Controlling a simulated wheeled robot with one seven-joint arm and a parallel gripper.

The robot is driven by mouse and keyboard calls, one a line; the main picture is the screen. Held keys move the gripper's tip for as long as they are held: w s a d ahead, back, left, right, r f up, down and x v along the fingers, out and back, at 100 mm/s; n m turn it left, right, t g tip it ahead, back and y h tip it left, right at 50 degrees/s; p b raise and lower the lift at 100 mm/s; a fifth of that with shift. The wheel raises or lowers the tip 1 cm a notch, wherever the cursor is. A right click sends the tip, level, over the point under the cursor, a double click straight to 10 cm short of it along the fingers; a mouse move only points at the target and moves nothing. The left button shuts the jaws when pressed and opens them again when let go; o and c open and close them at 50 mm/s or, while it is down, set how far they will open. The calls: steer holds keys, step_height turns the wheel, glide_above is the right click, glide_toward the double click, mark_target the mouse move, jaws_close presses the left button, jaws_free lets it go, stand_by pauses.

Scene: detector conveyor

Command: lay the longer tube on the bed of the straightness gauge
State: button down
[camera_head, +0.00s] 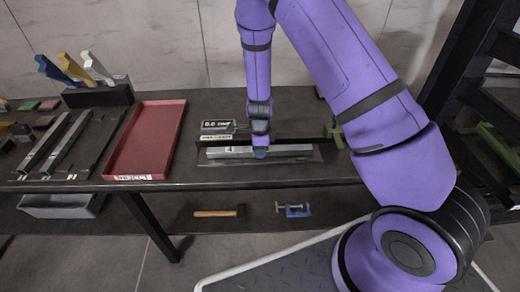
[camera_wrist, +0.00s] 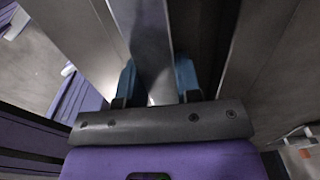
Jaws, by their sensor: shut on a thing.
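A grey metal tube (camera_head: 285,150) lies lengthwise along the dark bed of the straightness gauge (camera_head: 316,158) in the head view. My gripper (camera_head: 261,152) points down over its middle, with its blue fingertips shut on it. In the wrist view, the tube (camera_wrist: 145,45) runs between the two blue fingers of my gripper (camera_wrist: 155,78). I cannot tell whether its underside touches the bed. The gauge's display box (camera_head: 217,127) stands behind the tube's left part. Two more grey bars (camera_head: 45,146) lie side by side at the far left; their lengths are hard to compare with the held tube.
A red tray (camera_head: 178,112) lies left of the gauge. A dark holder (camera_head: 98,95) with coloured upright pieces stands at the back left. Below the table are a hammer (camera_head: 215,213) and a blue clamp (camera_head: 293,210).

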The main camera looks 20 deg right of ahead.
steer(key=c, duration=0.8)
jaws_free()
steer(key=shift+f, duration=0.1)
step_height(320, 180, up, 12)
steer(key=shift+r, duration=0.2)
steer(key=s+d+r+n+t+y, duration=0.1)
steer(key=s+r+n, duration=0.4)
steer(key=r, duration=0.6)
steer(key=s+d+r+n+t+y, duration=0.15)
steer(key=s+r+n, duration=0.4)
steer(key=r, duration=0.65)
steer(key=s+d+r+n+t+h, duration=0.1)
steer(key=s+d+r+n, duration=0.1)
steer(key=s+r+n, duration=0.3)
steer(key=s+d+r+n+t+h, duration=0.1)
steer(key=s+r+n, duration=0.4)
steer(key=s, duration=0.8)
steer(key=shift+s+d+r+n+t, duration=0.15)
steer(key=shift+s+d+n+t, duration=0.25)
steer(key=shift+d+n, duration=0.25)
